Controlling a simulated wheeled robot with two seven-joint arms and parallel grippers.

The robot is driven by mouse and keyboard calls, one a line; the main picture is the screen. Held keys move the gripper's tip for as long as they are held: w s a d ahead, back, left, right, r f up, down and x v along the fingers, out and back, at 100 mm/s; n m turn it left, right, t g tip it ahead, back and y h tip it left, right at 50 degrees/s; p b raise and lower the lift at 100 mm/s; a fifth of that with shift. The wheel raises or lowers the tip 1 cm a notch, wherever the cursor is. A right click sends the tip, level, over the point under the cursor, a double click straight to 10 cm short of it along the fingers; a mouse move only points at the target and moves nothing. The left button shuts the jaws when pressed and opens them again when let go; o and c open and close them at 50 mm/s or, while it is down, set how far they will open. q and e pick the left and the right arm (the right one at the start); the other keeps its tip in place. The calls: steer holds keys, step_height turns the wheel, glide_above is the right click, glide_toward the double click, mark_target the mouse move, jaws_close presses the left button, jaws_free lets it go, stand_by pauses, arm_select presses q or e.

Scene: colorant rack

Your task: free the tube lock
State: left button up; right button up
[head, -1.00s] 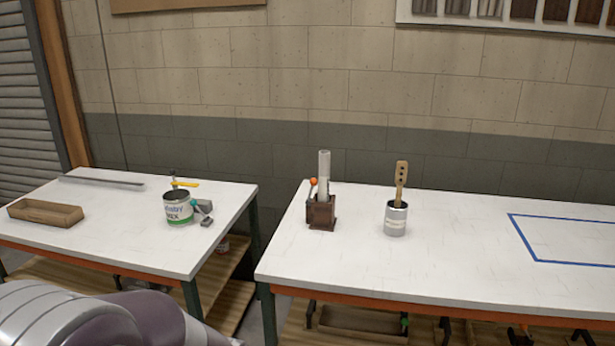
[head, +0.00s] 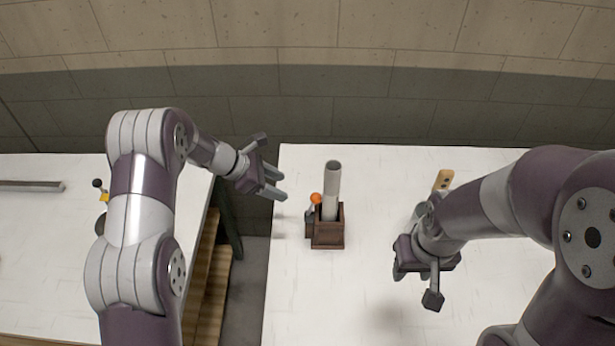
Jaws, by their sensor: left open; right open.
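A grey tube (head: 332,188) stands upright in a dark brown wooden block holder (head: 328,236) on the white table. A lever with an orange knob (head: 315,198), which looks like the tube lock, stands at the holder's left side. My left gripper (head: 276,184) is open and empty, to the left of the orange knob and apart from it, with its fingers pointing right. My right gripper (head: 424,285) is over the table to the right of the holder, apart from it; its fingertips are hard to make out.
A can (head: 421,209) with a wooden stirring paddle (head: 443,180) stands right of the holder, partly hidden by my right arm. The white table (head: 300,300) is clear in front of the holder. A gap separates it from the left table (head: 50,240).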

arm_select(q)
steer(key=p, duration=0.3)
glide_above(310, 208)
steer(key=s+a, duration=0.1)
steer(key=a, duration=0.2)
step_height(310, 208, down, 5)
steer(key=x, duration=0.2)
steer(key=p+x, duration=0.1)
steer(key=x, duration=0.1)
steer(key=shift+w+a+f, duration=0.1)
steer(key=shift+w+a, duration=0.05)
steer(key=shift+w, duration=0.25)
steer(key=shift+f, duration=0.15)
steer(key=shift+s, duration=0.2)
steer(key=shift+d, duration=0.2)
steer(key=c, duration=1)
steer(key=shift+a, duration=0.15)
jaws_close()
arm_select(e)
steer(key=r, duration=0.2)
steer(key=s+r, duration=0.1)
steer(key=r, duration=0.1)
steer(key=shift+a+r, duration=0.1)
steer(key=shift+r, duration=0.25)
